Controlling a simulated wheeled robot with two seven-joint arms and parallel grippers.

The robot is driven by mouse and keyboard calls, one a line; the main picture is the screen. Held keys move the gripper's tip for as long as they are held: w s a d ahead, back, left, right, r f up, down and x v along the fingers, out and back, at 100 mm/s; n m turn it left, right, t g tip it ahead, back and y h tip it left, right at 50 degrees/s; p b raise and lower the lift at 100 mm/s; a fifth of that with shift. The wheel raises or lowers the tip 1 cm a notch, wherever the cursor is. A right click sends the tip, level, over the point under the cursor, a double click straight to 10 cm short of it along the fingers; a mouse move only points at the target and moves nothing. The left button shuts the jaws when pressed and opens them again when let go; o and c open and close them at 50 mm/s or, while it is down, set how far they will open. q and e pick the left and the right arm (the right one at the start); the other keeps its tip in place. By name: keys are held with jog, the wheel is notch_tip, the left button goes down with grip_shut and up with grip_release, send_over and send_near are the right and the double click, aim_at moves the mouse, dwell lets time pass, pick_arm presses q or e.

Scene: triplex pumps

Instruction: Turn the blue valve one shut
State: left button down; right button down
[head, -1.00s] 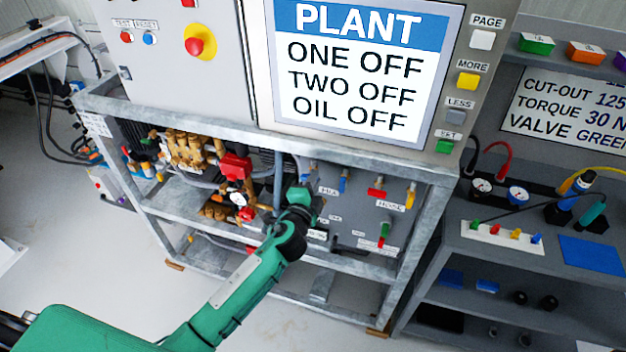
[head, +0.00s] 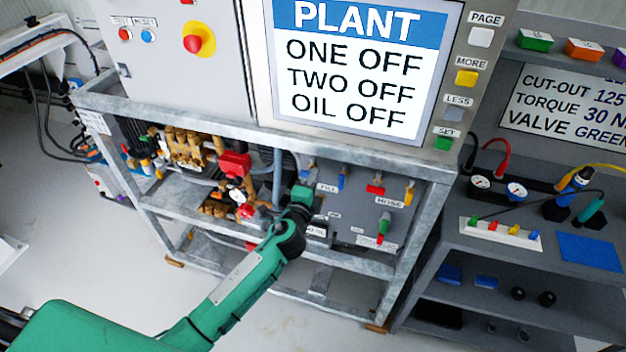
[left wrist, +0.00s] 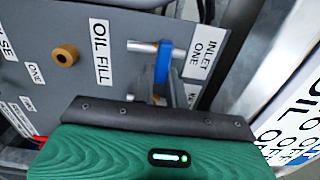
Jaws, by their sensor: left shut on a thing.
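The blue valve handle (left wrist: 162,62) is beside the "INLET ONE" label (left wrist: 201,57) in the left wrist view, on a grey panel. A bare metal stem sticks out next to it. Its near end runs down behind the body of my left gripper (left wrist: 160,98), which is shut on it; the fingertips are mostly hidden. In the head view my left gripper (head: 303,193) is at the left part of the grey panel, with a bit of blue (head: 307,167) just above it. My right gripper is not in view.
The panel sits inside a galvanised frame (head: 440,166). Other coloured levers, red (head: 375,187) and green (head: 384,222), are to the right. Brass pump parts (head: 185,150) and a red part (head: 235,164) are to the left. The screen (head: 360,72) reads "ONE OFF".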

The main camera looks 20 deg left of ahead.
pick_arm(q)
jog(key=c, duration=1.4)
grip_release()
jog(key=shift+c, duration=0.2)
